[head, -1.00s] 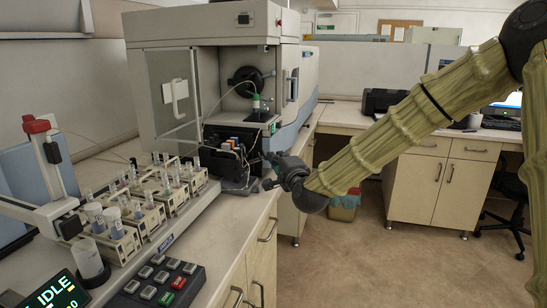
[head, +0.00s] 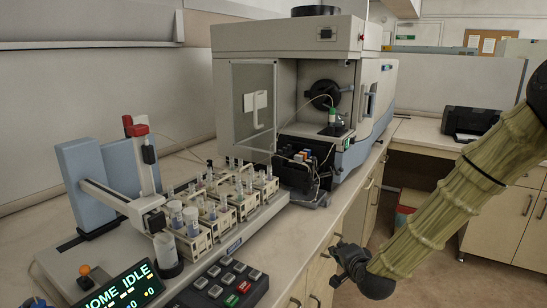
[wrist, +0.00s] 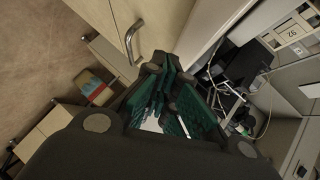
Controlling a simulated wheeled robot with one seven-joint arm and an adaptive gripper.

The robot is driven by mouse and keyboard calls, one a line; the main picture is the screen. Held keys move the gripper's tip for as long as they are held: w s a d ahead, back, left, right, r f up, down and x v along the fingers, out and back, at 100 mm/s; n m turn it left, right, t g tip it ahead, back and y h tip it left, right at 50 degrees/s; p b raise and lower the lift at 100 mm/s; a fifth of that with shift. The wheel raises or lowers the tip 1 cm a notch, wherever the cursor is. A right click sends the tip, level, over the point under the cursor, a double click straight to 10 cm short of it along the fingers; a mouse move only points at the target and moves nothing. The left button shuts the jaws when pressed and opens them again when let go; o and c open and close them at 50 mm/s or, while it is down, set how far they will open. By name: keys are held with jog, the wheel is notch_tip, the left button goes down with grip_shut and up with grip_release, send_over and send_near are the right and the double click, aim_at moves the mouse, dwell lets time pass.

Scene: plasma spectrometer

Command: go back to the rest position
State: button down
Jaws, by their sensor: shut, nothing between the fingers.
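My gripper (head: 340,262) is low at the right of the head view, in front of the cabinet fronts below the bench edge and apart from the instrument. In the wrist view my gripper (wrist: 176,85) shows its dark fingers with green inner pads, shut with nothing held. The spectrometer (head: 285,50) stands on the bench with its clear front door swung open at the left. The pump block (head: 300,165) sits at its front. My forearm comes in from the right edge.
The autosampler (head: 95,185) with several vial racks (head: 215,218) stands at the left on the bench. A keypad (head: 225,285) and a lit display (head: 125,290) are in front. A cabinet handle (wrist: 133,42) is close in the wrist view. A printer (head: 470,122) is at the back right.

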jog(key=s+f+n+g+p, duration=0.3)
jog(key=s+f+n+g, duration=0.35)
jog(key=s+f, duration=1.5)
jog(key=s+d+f+n+g+h+p, duration=0.1)
jog(key=s+f+n+g, duration=0.1)
jog(key=s, duration=1.1)
jog(key=s+f+n+g+p, duration=0.1)
jog(key=s+f+n+g, duration=0.2)
jog(key=s, duration=1)
notch_tip(320, 180, down, 4)
jog(key=shift+d+r+n+g+h, duration=0.15)
jog(key=shift+d+n+g+h, duration=0.25)
jog(key=shift+g, duration=0.45)
jog(key=shift+a, duration=0.1)
